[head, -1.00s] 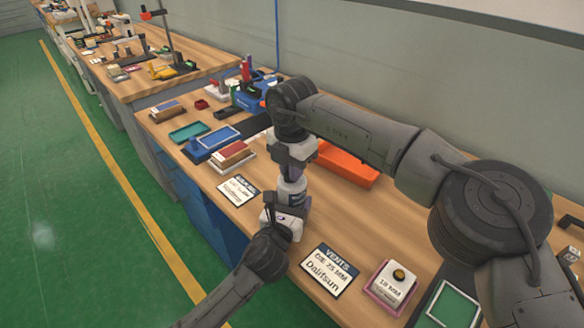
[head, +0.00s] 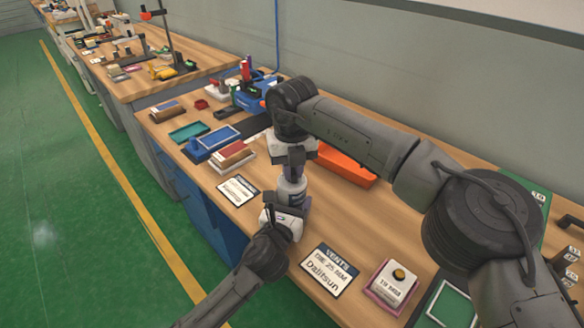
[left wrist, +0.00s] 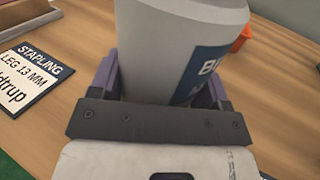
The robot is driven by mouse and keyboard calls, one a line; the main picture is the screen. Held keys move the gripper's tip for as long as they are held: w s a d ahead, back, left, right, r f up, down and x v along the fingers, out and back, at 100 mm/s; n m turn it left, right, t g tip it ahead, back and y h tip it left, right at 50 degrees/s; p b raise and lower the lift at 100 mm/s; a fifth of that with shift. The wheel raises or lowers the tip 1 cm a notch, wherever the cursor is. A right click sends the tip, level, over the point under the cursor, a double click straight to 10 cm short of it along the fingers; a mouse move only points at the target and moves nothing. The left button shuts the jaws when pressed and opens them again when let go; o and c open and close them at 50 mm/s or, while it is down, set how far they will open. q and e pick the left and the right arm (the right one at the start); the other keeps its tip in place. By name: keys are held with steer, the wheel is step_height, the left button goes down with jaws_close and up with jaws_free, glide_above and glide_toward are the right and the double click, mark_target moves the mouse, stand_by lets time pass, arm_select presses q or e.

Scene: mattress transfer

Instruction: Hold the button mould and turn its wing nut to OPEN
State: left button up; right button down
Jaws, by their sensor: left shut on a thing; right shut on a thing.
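The button mould (head: 291,190) is a grey, rounded cylinder held upright above the bench. In the left wrist view the mould (left wrist: 170,45) fills the space between the purple fingers, with part of a dark blue label showing at its right. My left gripper (head: 288,207) is shut around its lower part from the near side. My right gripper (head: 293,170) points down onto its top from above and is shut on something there. The wing nut is hidden by the right fingers, so its position cannot be read.
An orange tray (head: 345,168) lies behind the right gripper. Blue and green trays stand to the left.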

steer(key=n, duration=0.6)
steer(key=shift+a+n, duration=0.1)
steer(key=shift+n, duration=0.3)
stand_by(0.4)
steer(key=c, duration=1.1)
jaws_free()
arm_select(q)
steer(key=shift+r, duration=0.1)
arm_select(e)
steer(key=shift+r, duration=0.1)
step_height(320, 180, up, 12)
steer(key=shift+f, duration=0.1)
arm_select(q)
steer(key=o, duration=1.3)
steer(key=shift+w, duration=0.1)
steer(key=shift+c, duration=0.2)
steer(key=shift+o, duration=0.8)
